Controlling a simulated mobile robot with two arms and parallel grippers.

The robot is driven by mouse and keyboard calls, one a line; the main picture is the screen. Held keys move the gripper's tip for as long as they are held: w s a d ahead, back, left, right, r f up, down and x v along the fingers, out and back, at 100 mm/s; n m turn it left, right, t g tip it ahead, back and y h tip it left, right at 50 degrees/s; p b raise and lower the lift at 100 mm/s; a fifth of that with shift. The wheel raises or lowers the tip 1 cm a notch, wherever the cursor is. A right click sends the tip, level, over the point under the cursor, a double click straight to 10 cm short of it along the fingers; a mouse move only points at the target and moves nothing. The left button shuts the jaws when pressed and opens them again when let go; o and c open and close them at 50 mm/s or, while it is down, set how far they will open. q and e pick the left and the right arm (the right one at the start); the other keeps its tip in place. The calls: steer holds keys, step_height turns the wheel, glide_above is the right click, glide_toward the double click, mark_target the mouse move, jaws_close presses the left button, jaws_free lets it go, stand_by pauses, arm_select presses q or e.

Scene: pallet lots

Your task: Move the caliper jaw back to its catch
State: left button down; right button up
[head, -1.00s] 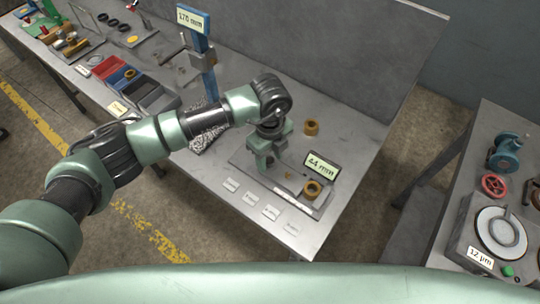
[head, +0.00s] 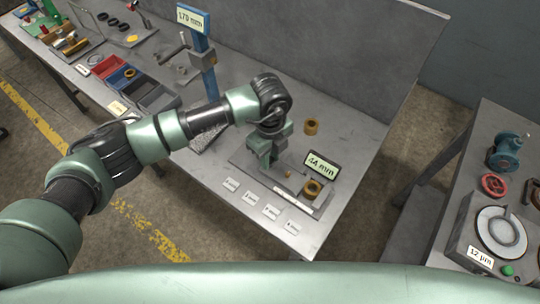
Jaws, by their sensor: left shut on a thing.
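My left gripper (head: 267,160) points down over the rear left part of this plate. It is shut on a part there, which looks like the caliper jaw; the fingers hide most of it. A small brass piece (head: 288,174) shows just right of the fingers. A brass ring (head: 312,188) sits at the plate's right end, in front of the display. I cannot make out the catch. My right gripper is not in view.
Another brass ring (head: 312,127) stands on the bench behind the plate. A blue gauge column (head: 210,82) reading 170 mm stands behind my left arm. Several small labels (head: 249,198) lie along the front edge. A 12 µm gauge (head: 480,257) sits on the right bench.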

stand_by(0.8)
arm_select(q)
steer(key=w+a+b, duration=0.1)
steer(key=a, duration=0.1)
steer(key=w+a+b, duration=0.1)
steer(key=w+a, duration=0.1)
steer(key=shift+w+a, duration=0.15)
steer(key=shift+w, duration=0.05)
steer(key=shift+w+a+r, duration=0.1)
steer(key=shift+w+a, duration=0.1)
steer(key=shift+a, duration=0.2)
steer(key=c, duration=1.3)
jaws_free()
steer(key=shift+o, duration=0.5)
